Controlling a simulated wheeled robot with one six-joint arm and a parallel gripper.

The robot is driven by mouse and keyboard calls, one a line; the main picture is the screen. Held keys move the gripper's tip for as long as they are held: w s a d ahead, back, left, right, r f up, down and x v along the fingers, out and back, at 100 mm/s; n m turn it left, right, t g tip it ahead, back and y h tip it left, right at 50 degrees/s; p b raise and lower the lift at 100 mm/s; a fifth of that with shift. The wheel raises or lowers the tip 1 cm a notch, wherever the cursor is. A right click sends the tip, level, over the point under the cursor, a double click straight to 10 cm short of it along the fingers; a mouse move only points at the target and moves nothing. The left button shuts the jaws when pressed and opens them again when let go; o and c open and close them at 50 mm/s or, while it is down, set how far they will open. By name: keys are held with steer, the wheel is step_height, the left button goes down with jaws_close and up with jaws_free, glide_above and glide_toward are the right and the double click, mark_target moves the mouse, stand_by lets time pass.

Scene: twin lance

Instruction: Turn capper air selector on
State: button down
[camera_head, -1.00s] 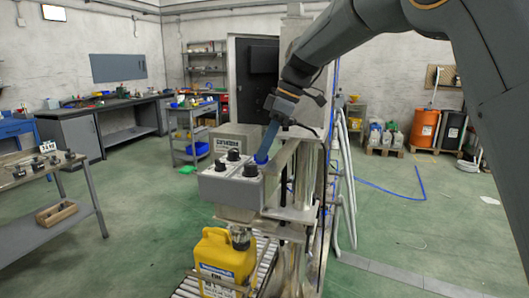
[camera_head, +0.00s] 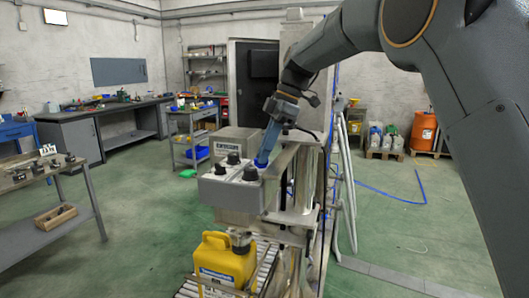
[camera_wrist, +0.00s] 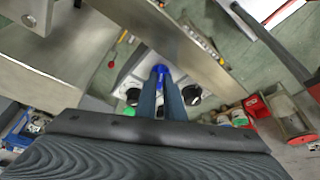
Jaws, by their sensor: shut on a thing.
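The grey control box (camera_head: 232,193) stands on the capper machine, with several black knobs on top, one of them (camera_head: 250,172) at the front right. A blue knob (camera_head: 262,158) sits at its right rear edge; in the wrist view the blue knob (camera_wrist: 160,69) shows between my fingertips. My gripper (camera_head: 266,148) reaches down to it from the upper right and is shut on it. In the wrist view two black knobs (camera_wrist: 192,95) flank my fingers. The fingers hide part of the blue knob, and its pointer direction cannot be told.
The machine's metal column and plates (camera_head: 300,160) stand close to the right of my gripper. A yellow jug (camera_head: 225,263) stands on the roller conveyor below the box. A bench (camera_head: 45,215) with parts is at the left.

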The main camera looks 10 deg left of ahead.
steer(key=c, duration=1.9)
jaws_free()
steer(key=shift+o, duration=0.2)
steer(key=b+v, duration=0.1)
steer(key=v, duration=0.6)
steer(key=shift+r, duration=0.35)
steer(key=shift+d+r, duration=0.1)
